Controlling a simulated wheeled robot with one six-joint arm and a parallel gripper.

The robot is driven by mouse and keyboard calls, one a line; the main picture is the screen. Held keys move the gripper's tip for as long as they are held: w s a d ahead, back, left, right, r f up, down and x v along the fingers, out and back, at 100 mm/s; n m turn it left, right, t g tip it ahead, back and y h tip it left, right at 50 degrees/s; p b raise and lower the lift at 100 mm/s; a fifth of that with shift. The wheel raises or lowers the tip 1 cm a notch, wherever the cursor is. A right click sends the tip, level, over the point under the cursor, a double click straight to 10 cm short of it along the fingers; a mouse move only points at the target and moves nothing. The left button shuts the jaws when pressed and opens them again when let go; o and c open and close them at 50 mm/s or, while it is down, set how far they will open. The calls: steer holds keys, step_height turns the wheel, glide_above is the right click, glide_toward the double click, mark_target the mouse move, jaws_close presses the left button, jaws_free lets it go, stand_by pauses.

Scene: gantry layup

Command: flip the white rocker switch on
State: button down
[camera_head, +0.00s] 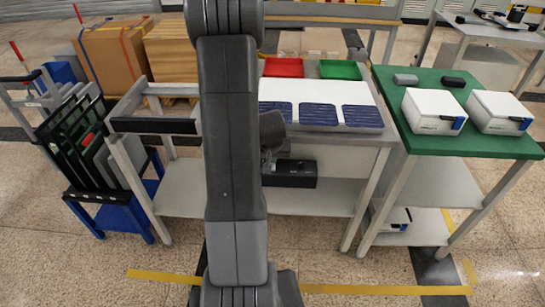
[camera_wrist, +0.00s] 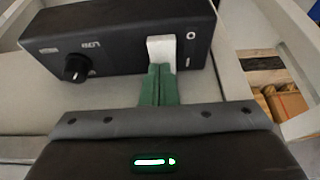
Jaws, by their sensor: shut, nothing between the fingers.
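The white rocker switch (camera_wrist: 162,52) sits at the right end of the front of a black control box (camera_wrist: 115,38) in the wrist view. A circle mark and a line mark are printed beside it. My gripper (camera_wrist: 160,70) is shut and empty, its green fingers side by side. The fingertips are at the lower end of the switch; whether they touch it I cannot tell. Which way the rocker is tipped is unclear. In the head view the black box (camera_head: 292,180) hangs below the table's front edge. My arm partly covers it, and the switch is not visible there.
A black knob (camera_wrist: 75,68) sits left of the switch on the same box. The table (camera_head: 345,138) above holds dark blue sheets and red and green trays. A green-topped table (camera_head: 455,145) with white boxes stands right, a rack (camera_head: 95,150) left.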

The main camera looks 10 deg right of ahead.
steer(key=shift+w+f, duration=0.1)
steer(key=shift+f, duration=0.1)
steer(key=shift+f+b, duration=0.1)
steer(key=shift+b, duration=0.35)
steer(key=shift+s+a+b, duration=0.2)
steer(key=shift+s+b, duration=0.3)
steer(key=shift+s, duration=0.4)
steer(key=shift+s+r+p, duration=0.1)
steer(key=shift+r+p, duration=0.25)
steer(key=shift+r, duration=0.05)
steer(key=p+v, duration=0.3)
steer(key=v, duration=1)
steer(key=shift+r, duration=0.25)
